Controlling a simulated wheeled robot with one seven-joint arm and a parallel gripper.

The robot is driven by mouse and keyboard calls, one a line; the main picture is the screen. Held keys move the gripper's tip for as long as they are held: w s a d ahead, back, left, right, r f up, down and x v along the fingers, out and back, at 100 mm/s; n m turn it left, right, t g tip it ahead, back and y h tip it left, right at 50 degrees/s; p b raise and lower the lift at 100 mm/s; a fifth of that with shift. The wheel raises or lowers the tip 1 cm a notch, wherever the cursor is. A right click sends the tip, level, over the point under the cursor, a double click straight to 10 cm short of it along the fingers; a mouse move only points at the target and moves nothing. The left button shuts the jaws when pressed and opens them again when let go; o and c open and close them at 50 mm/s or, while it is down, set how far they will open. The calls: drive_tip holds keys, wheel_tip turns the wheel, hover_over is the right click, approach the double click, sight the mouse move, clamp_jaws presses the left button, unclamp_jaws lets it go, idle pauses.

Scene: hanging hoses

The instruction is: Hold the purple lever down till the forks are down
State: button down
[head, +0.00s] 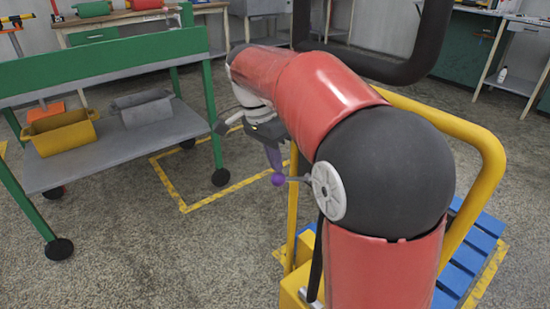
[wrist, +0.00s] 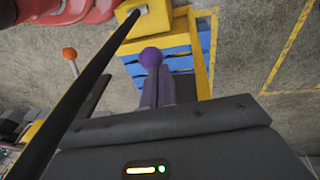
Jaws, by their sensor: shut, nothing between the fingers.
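The purple lever's round knob (head: 278,180) shows below my gripper in the head view, on a thin grey rod that runs right behind my arm. My gripper (head: 275,168) points down with its fingers shut and empty, its tips at the top of the knob. In the wrist view the purple knob (wrist: 151,57) sits right at the tips of my closed fingers (wrist: 157,78). I cannot tell whether they touch or press it. A blue slatted platform (head: 470,250) stands low at the right beside the yellow frame. The forks themselves are not clearly seen.
A yellow tubular frame (head: 487,150) and a black hoop (head: 436,35) stand close around my arm. An orange-knobbed lever (wrist: 69,54) and a black bar (wrist: 88,85) are near the gripper. A green cart (head: 105,65) with bins stands left. Open floor lies between.

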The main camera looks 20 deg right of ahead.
drive_tip(key=s+a+f+t+h+b, duration=0.1)
drive_tip(key=a+f+t+h+b, duration=0.1)
drive_tip(key=f+h+b, duration=0.3)
drive_tip(key=shift+s+a+f+m+b, duration=0.3)
drive_tip(key=shift+a+f+b, duration=0.5)
drive_tip(key=shift+f+b, duration=1.55)
drive_tip(key=shift+r+b, duration=0.15)
drive_tip(key=shift+b, duration=0.2)
drive_tip(key=shift+d+r, duration=0.1)
idle(1.1)
